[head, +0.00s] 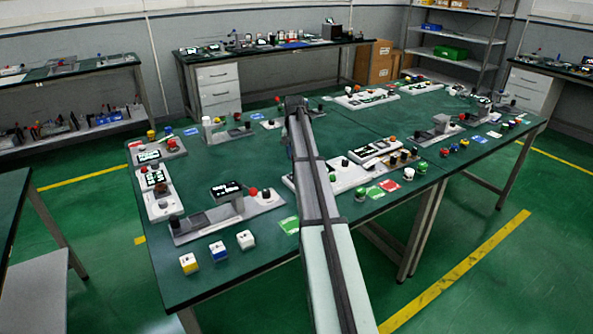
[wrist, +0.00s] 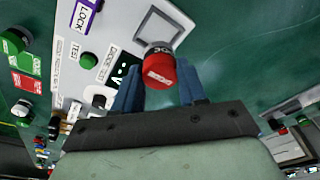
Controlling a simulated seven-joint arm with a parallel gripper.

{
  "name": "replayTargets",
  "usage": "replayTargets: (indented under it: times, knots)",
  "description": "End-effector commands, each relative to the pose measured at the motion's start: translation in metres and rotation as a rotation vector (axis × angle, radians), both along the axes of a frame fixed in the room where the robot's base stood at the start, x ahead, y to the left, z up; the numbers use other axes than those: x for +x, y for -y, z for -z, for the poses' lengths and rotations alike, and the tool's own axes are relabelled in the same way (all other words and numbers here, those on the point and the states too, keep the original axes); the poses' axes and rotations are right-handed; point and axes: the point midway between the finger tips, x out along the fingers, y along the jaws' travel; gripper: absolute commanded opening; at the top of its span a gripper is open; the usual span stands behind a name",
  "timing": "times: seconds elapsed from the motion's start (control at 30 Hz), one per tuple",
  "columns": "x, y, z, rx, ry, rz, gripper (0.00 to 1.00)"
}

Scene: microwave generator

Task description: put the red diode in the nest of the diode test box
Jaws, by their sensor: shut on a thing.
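In the wrist view, my gripper (wrist: 158,90) is shut on the red diode (wrist: 159,68), a round red part with a dark rim and a pale label on its face. The white diode test box (wrist: 105,45) lies beyond it, with a "DIODE TEST" label. Its nest looks to be the grey-framed square recess (wrist: 152,27) at the upper right of the box. The diode overlaps the recess's lower edge in the picture. It appears held above the box, but I cannot tell the gap. In the head view, my arm hides the gripper and the diode.
Red and green cards (wrist: 27,82) and green knobs lie to the left. In the head view, the green table (head: 170,275) carries several other devices.

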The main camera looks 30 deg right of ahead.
Motion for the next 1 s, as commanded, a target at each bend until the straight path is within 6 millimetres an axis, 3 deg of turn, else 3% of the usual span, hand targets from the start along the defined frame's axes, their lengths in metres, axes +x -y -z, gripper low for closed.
replayTargets:
  times: [0.1, 0.53, 0.97, 1.0]
  knots:
    - [-0.001, 0.0, 0.02, 0.0, -0.001, 0.0, 0.03]
    - [0.0, 0.0, 0.061, 0.0, 0.0, 0.001, 0.03]
    - [0.0, 0.0, 0.067, 0.0, 0.0, 0.001, 0.03]
    - [0.0, 0.0, 0.068, 0.0, 0.0, 0.001, 0.42]
